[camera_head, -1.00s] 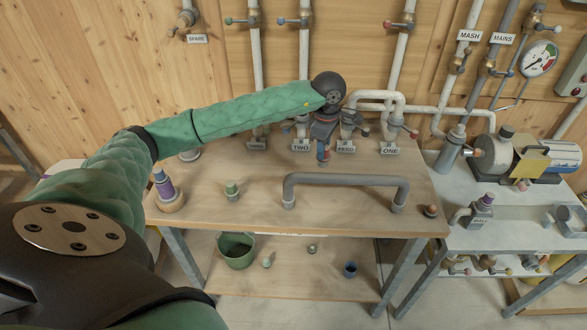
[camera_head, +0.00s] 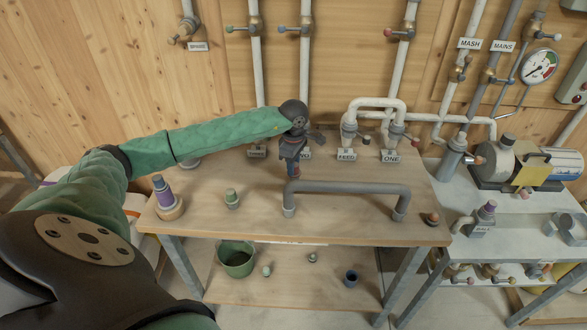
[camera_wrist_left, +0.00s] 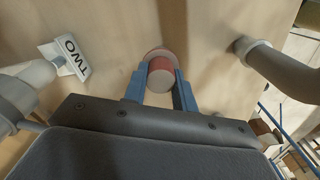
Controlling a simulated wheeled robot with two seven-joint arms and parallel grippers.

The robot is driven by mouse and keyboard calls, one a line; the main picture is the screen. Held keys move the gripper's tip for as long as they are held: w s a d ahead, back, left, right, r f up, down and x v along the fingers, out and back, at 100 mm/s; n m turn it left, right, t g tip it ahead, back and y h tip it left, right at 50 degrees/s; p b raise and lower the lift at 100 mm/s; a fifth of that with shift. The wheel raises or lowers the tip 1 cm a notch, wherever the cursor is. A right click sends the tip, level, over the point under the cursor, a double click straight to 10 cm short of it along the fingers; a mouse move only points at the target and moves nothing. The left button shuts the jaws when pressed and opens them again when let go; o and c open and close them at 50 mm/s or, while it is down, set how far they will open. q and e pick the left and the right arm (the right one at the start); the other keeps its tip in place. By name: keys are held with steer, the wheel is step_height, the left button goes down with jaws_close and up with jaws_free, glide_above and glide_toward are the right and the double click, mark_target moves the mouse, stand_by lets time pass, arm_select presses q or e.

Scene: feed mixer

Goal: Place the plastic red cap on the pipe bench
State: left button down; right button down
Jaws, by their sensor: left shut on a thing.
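My left gripper (camera_head: 294,170) is shut on the red cap, a round piece with a red side and a pale brownish end. In the left wrist view the red cap (camera_wrist_left: 161,72) sits between the two blue fingers, low over the bench wood. I cannot tell whether it touches the top. The fingers mostly hide it in the head view. The pipe bench (camera_head: 330,225) is a wooden table with metal legs. The gripper is over its middle, just behind the left end of the grey bent pipe (camera_head: 345,187). My right gripper is not in view.
A purple-banded stack (camera_head: 164,192), a green-topped fitting (camera_head: 232,198) and a small brown cap (camera_head: 432,218) stand on the bench. Bare wood lies in front of the grey pipe.

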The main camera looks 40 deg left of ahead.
arm_select(q)
steer(key=shift+f, duration=0.75)
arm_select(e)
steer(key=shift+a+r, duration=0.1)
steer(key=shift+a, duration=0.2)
